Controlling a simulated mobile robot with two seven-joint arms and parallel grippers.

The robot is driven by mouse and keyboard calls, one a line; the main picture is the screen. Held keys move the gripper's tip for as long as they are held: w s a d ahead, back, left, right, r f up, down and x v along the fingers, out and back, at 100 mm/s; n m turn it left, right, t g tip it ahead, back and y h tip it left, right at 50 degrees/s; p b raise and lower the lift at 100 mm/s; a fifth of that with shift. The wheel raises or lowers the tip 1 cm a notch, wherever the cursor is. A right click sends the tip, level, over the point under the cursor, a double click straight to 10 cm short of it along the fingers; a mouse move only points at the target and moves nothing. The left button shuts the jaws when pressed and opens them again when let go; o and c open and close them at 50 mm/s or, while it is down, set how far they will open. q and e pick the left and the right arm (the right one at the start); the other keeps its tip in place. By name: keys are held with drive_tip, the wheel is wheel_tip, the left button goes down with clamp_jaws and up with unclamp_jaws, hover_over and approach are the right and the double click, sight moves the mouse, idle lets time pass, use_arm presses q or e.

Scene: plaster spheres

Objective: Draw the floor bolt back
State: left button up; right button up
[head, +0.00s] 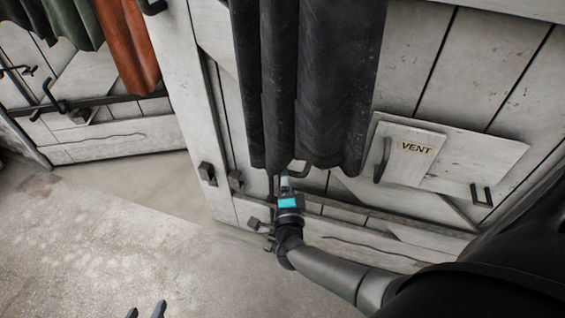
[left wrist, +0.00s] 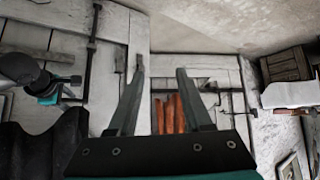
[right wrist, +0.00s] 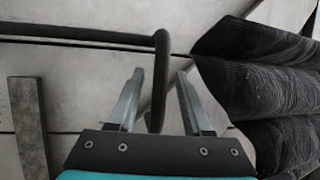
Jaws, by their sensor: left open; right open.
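The floor bolt is a dark rod with a bent handle on the pale plank door. Its rod (left wrist: 92,55) shows in the left wrist view; the handle (right wrist: 160,75) shows large in the right wrist view. In the head view, part of the handle (head: 300,168) shows below the dark hanging cloth. My right gripper (right wrist: 158,75) is open, with the handle between its fingers in the picture; I cannot tell if they touch. It also shows in the head view (head: 285,180). My left gripper (head: 146,307) is open and empty, well away from the bolt.
The dark cloth (head: 340,80) hangs over the door just above my right gripper. A vent panel (head: 415,165) with a handle is to its right. Orange cloth (head: 130,50) hangs at the left. The floor (head: 120,235) at lower left is clear.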

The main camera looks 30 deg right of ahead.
drive_tip(key=shift+x, duration=1.05)
drive_tip(key=shift+c, duration=0.2)
clamp_jaws()
drive_tip(key=shift+f, duration=0.1)
idle(0.5)
